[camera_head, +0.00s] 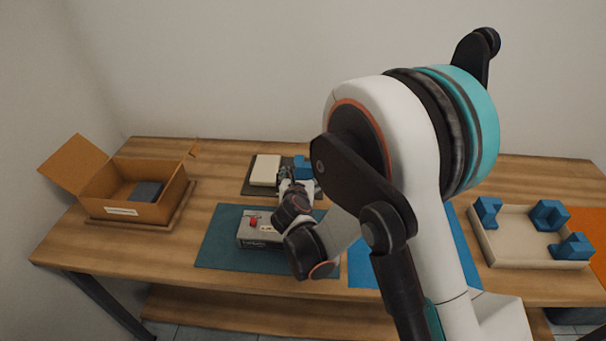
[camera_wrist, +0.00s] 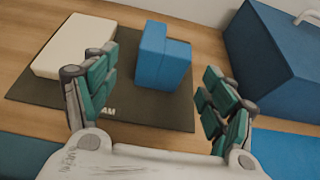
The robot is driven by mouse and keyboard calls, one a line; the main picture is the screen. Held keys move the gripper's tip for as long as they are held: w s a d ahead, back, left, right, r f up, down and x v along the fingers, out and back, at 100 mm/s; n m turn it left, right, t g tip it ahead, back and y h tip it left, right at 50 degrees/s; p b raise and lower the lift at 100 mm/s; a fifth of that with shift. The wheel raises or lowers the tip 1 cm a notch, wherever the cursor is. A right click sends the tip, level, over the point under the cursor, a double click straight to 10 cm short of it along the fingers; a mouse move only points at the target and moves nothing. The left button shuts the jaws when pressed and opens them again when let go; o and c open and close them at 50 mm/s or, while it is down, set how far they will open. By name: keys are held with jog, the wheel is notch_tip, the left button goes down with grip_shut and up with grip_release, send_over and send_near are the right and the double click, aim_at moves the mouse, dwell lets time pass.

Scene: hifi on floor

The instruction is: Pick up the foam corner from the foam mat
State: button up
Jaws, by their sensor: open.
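The blue foam corner (camera_wrist: 162,62) stands on the dark foam mat (camera_wrist: 135,106) in the wrist view, to the right of a white block (camera_wrist: 73,45). In the head view the foam corner (camera_head: 302,161) shows at the back middle of the table, partly hidden by my arm. The foam mat (camera_head: 250,190) shows under the white block (camera_head: 265,169). My gripper (camera_wrist: 158,88) is open and empty. Its fingers frame the foam corner from left and right in the wrist view, and none visibly touches it. In the head view my gripper (camera_head: 290,179) is just before the foam corner.
A large blue object (camera_wrist: 275,65) stands right of the mat. A grey box with a red button (camera_head: 258,228) sits on a teal mat (camera_head: 215,240). An open cardboard box (camera_head: 130,194) is at left. A tray (camera_head: 530,263) holding several blue pieces is at right.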

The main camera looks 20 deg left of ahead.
aim_at(304, 168)
jog(key=x, duration=0.2)
jog(key=shift+w+a+f+b, duration=0.1)
jog(key=shift+w+f+b, duration=0.05)
jog(key=shift+w+b, duration=0.2)
jog(key=shift+b+x, duration=1.25)
jog(key=shift+x, duration=1.45)
jog(key=shift+c, duration=0.6)
jog(key=c, duration=0.8)
